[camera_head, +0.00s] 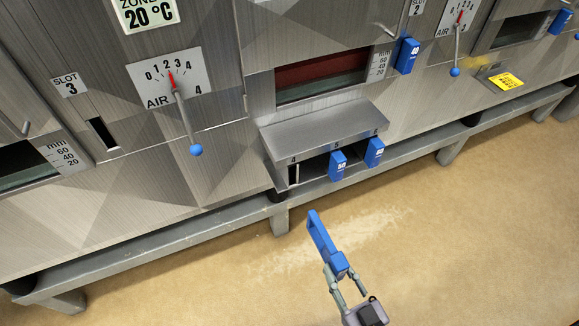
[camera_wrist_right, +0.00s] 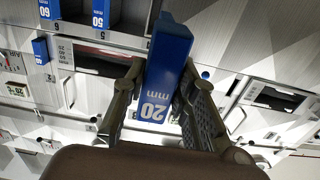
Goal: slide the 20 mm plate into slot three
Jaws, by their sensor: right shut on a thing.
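My right gripper (camera_head: 343,276) is shut on the blue handle of the 20 mm plate (camera_head: 320,238), in front of the machine above the floor. In the right wrist view the plate's blue handle (camera_wrist_right: 160,85), marked 20 mm, sits between the two fingers (camera_wrist_right: 163,105). In the head view the plate points up and left from the gripper. Slot three (camera_head: 102,133) is a narrow dark upright opening at the left, beside its SLOT 3 label (camera_head: 69,84) and clear of the plate. My left gripper is not in view.
A metal rack (camera_head: 322,130) marked 4, 5, 6 juts out, with blue handles at 5 (camera_head: 338,165) and 6 (camera_head: 374,152). A 40 plate (camera_head: 407,55) stands at slot 2. An air lever (camera_head: 188,125) sticks out right of slot three. A rail (camera_head: 150,248) runs below.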

